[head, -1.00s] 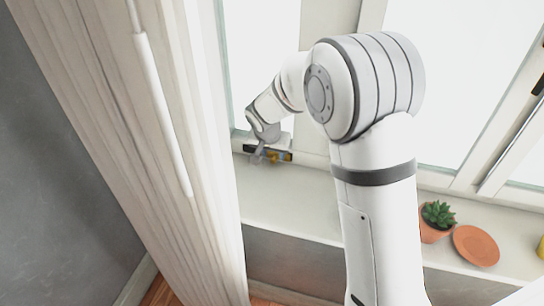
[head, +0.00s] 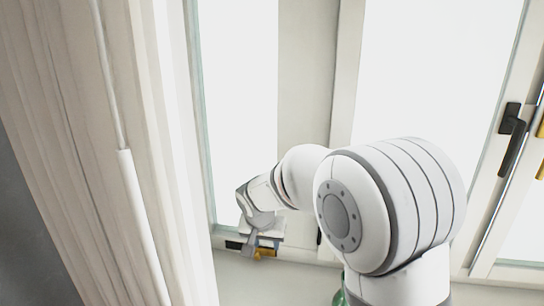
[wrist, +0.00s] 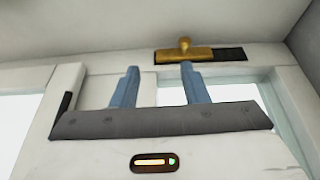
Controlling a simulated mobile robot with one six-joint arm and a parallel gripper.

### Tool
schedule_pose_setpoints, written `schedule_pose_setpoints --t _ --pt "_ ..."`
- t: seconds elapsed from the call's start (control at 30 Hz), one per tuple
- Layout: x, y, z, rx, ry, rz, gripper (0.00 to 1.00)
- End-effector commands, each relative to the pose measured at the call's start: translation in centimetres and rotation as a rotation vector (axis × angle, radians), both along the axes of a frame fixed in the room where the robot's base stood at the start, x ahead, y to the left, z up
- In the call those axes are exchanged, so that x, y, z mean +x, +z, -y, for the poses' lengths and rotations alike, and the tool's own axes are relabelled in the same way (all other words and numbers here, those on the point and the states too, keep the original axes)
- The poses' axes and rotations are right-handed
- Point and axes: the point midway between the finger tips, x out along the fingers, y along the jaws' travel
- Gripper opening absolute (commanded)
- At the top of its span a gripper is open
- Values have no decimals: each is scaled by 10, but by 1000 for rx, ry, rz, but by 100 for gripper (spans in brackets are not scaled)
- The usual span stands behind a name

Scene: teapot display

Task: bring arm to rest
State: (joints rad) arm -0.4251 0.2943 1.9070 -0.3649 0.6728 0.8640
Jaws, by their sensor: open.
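My gripper (head: 262,244) is in the head view at the lower left of the window, at the end of my white arm. In the wrist view its two blue fingers (wrist: 157,76) stand well apart, with nothing between them. A brass-coloured fitting (wrist: 184,53) with a dark strip is beyond the fingertips in the wrist view. In the head view the brass fitting shows just below the gripper, close to it. I cannot tell whether they touch.
A pale curtain (head: 95,150) hangs at the left. The window frame (head: 305,130) stands behind my arm, with a black handle (head: 513,140) at the right. A green object (head: 340,298) shows partly beside my arm at the bottom. Bare sill (head: 270,285) lies below the gripper.

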Motion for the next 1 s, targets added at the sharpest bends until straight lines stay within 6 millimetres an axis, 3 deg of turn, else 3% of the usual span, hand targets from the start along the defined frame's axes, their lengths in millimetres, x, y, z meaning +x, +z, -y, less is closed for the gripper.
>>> schedule_pose_setpoints --t 0.03,0.2,0.43,0.6,0.7,0.83,1.0 --pt "-11 14 20 -2 -2 -4 41" --pt "-69 45 86 -12 28 -53 41" --pt "-163 64 149 -3 91 -111 41" --pt "-223 63 171 14 142 -137 41" --pt "-245 61 176 22 166 -144 41" --pt "-259 58 179 29 182 -149 41" --pt "-261 57 179 29 188 -150 41"
